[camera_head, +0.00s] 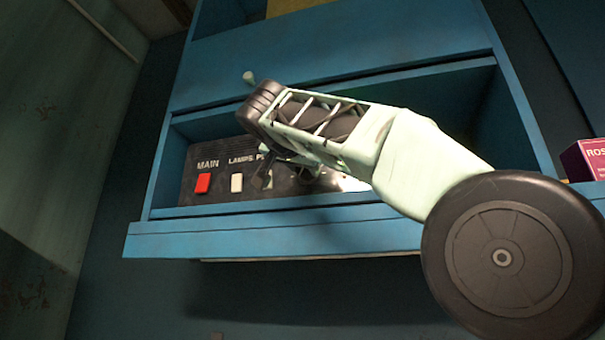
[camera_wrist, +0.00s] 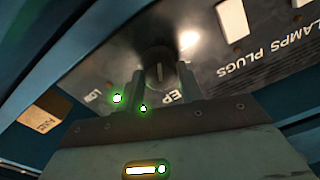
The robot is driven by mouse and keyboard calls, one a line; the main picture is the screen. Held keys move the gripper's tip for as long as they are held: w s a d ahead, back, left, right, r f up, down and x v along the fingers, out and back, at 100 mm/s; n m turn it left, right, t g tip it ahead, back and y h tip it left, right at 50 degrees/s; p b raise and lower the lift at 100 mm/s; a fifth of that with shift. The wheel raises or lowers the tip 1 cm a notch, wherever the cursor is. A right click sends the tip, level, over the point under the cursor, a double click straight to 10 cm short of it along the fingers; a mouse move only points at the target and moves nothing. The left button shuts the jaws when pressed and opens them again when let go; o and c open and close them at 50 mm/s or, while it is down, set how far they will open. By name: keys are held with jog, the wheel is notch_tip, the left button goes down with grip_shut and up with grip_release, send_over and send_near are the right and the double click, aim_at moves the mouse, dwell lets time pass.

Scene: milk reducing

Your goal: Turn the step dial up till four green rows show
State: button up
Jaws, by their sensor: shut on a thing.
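The step dial (camera_wrist: 160,68) is a dark round knob on the black panel, with a pale pointer line, in the wrist view. My gripper (camera_wrist: 163,82) has one finger on each side of the dial and is shut on it. Part of the label, "EP", shows beside a finger. Two small green lights (camera_wrist: 117,98) glow near the left finger; I cannot tell whether they form rows. In the head view my gripper (camera_head: 287,165) reaches down to the panel (camera_head: 220,160), and my arm hides the dial.
A red MAIN switch (camera_head: 203,183) and a white LAMPS switch (camera_head: 237,182) sit left of my gripper. A blue shelf edge (camera_head: 290,235) runs below the panel. A dark red box (camera_head: 586,160) stands at the right. A pale yellowish plate (camera_wrist: 42,114) is in the wrist view.

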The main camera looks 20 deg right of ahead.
dwell(0.5)
jog(key=o, duration=1)
jog(key=b+v, duration=0.3)
jog(key=v, duration=1.4)
jog(key=shift+s+b, duration=0.2)
jog(key=shift+b, duration=0.1)
